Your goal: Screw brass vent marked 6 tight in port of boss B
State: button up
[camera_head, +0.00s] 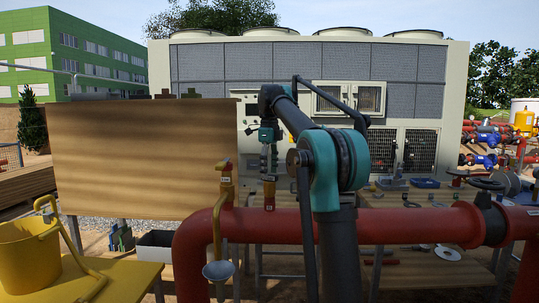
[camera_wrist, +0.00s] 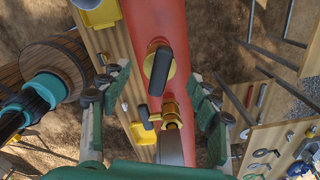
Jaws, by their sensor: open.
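My gripper (camera_head: 268,170) points down above the red pipe, its fingers spread apart with nothing between the pads. In the wrist view my gripper (camera_wrist: 158,88) has one finger on each side of the pipe's top. A small brass-topped fitting (camera_head: 269,192) stands upright on the pipe just below the fingertips, apart from them. In the wrist view a brass fitting (camera_wrist: 171,112) shows between the fingers, beside a black-topped fitting with a brass collar (camera_wrist: 158,70). I cannot read a 6 or a B, nor tell which of these is the vent or the boss.
The red pipe (camera_head: 400,228) runs across the front. A brass drain pipe with a funnel (camera_head: 218,270) stands left of my gripper. A wooden board (camera_head: 140,150) is behind it. A yellow bucket (camera_head: 28,260) is at left. Loose parts lie on the bench behind.

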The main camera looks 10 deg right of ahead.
notch_tip(320, 180, up, 10)
dwell(0.7)
jog(key=shift+f, duration=0.1)
notch_tip(320, 180, down, 12)
jog(key=shift+r, duration=0.2)
jog(key=shift+n, duration=0.3)
